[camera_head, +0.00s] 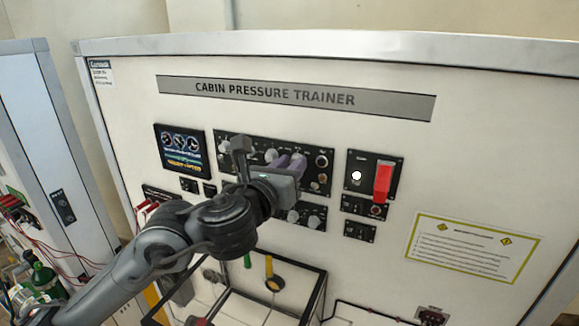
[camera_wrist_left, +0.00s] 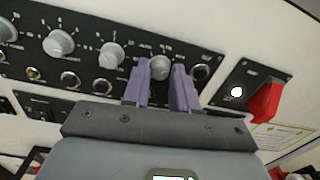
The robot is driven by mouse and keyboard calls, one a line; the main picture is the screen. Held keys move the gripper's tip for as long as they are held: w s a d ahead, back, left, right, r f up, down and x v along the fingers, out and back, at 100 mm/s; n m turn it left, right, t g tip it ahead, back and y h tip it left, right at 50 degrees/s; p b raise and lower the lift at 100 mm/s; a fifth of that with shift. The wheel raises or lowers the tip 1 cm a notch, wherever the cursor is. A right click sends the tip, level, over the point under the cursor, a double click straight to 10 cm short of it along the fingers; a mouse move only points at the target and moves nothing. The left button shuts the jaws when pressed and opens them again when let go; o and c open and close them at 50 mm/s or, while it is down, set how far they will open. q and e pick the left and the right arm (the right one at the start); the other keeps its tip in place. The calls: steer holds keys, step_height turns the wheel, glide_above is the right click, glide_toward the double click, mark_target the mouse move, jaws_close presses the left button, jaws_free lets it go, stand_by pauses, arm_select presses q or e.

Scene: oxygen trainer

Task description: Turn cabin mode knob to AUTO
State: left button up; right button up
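The trainer panel (camera_head: 340,205) carries a black upper control strip with several grey knobs. In the left wrist view, one round grey knob (camera_wrist_left: 158,67) at the strip's right part shows between the two purple fingers of my left gripper (camera_wrist_left: 160,77). The fingers stand apart, one on each side of it; whether they press on it I cannot tell. The small labels around it are too blurred to read. In the head view, my left gripper (camera_head: 291,161) is at the strip's right part and hides that knob. My right gripper is in neither view.
Right of the strip is a black plate with a white round light (camera_head: 356,175) and a red guarded switch (camera_head: 383,181), close to my left gripper. Other grey knobs (camera_wrist_left: 59,43) sit to the left. A clear dark-framed box (camera_head: 265,290) stands below.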

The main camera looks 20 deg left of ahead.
arm_select(q)
jaws_close()
steer(key=shift+n, duration=0.3)
steer(key=n+b, duration=0.3)
steer(key=n, duration=1.6)
steer(key=shift+f+n+y, duration=0.1)
steer(key=shift+n+y, duration=0.2)
